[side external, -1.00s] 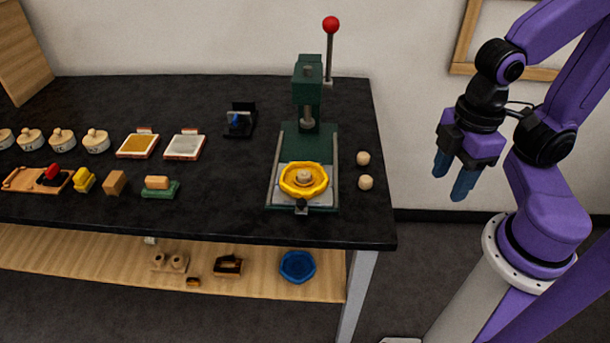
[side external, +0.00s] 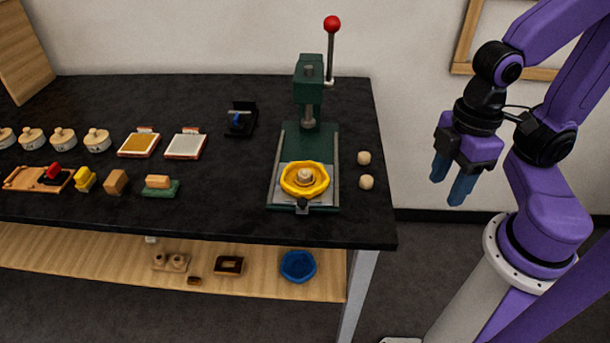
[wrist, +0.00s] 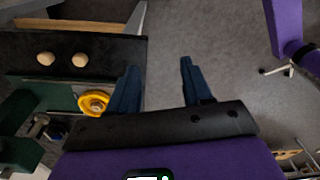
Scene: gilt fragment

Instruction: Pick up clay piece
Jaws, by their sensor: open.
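Two round beige clay pieces (side external: 364,158) (side external: 367,182) lie on the black table near its right edge, just right of the green press. They also show in the wrist view, one at the left (wrist: 46,58) and one beside it (wrist: 79,60). My gripper (side external: 452,186) hangs in the air to the right of the table edge, fingers pointing down, open and empty. In the wrist view its two blue fingers (wrist: 158,82) are spread apart, with floor seen between them and the clay off to their left.
The green press (side external: 307,120) with a red-knobbed lever stands left of the clay. A yellow ring-shaped dish (side external: 304,180) sits on its base. Pots, trays and blocks line the table's left. A blue bowl (side external: 298,266) is on the lower shelf.

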